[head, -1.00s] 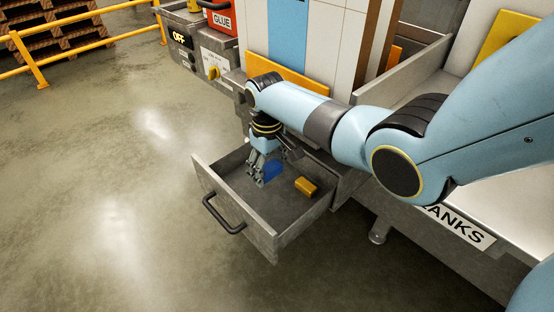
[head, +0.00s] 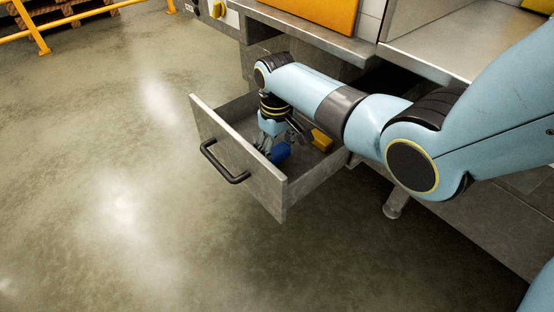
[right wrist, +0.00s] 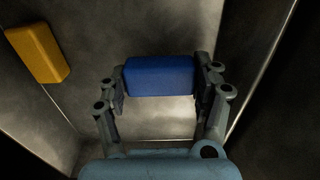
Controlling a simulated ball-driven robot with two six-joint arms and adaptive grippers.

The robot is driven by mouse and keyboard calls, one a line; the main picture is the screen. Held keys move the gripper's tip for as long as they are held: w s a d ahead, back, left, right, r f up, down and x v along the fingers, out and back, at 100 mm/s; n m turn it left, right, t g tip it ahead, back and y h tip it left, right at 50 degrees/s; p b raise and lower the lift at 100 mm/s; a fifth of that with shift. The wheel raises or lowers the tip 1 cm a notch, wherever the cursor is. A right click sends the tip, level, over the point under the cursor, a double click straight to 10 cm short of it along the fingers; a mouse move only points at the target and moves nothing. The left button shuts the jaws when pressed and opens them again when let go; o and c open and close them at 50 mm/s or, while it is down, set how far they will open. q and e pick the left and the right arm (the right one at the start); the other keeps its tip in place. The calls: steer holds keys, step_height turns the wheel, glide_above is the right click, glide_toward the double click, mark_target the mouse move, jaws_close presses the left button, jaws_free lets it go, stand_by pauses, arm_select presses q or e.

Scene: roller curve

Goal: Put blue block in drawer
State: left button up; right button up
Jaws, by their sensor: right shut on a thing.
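The blue block (head: 280,153) is low inside the open grey drawer (head: 240,152). My right gripper (head: 270,150) reaches down into the drawer and is shut on the block. In the right wrist view the blue block (right wrist: 160,76) sits between the two fingers of the right gripper (right wrist: 160,88). I cannot tell whether the block touches the drawer floor. My left gripper is not in view.
A yellow block (head: 321,140) lies in the drawer toward the cabinet side; it also shows in the right wrist view (right wrist: 37,52). The drawer front has a black handle (head: 222,163). Above is a metal bench (head: 320,35). The floor to the left is clear.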

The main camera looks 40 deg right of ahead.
mark_target(276, 150)
step_height(276, 150, down, 3)
steer(key=shift+r+b, duration=0.1)
steer(key=shift+b, duration=0.65)
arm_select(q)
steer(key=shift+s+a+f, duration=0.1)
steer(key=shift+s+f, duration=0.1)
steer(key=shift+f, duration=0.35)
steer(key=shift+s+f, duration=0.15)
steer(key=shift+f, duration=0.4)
arm_select(e)
steer(key=shift+r, duration=0.25)
steer(key=shift+f, duration=0.15)
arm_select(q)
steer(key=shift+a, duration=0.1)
arm_select(e)
steer(key=o, duration=1.2)
step_height(276, 150, up, 12)
steer(key=p, duration=0.5)
steer(key=shift+f, duration=0.25)
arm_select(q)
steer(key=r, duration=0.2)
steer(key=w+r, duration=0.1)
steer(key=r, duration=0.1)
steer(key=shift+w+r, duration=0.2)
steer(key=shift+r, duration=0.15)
arm_select(e)
steer(key=shift+r, duration=0.4)
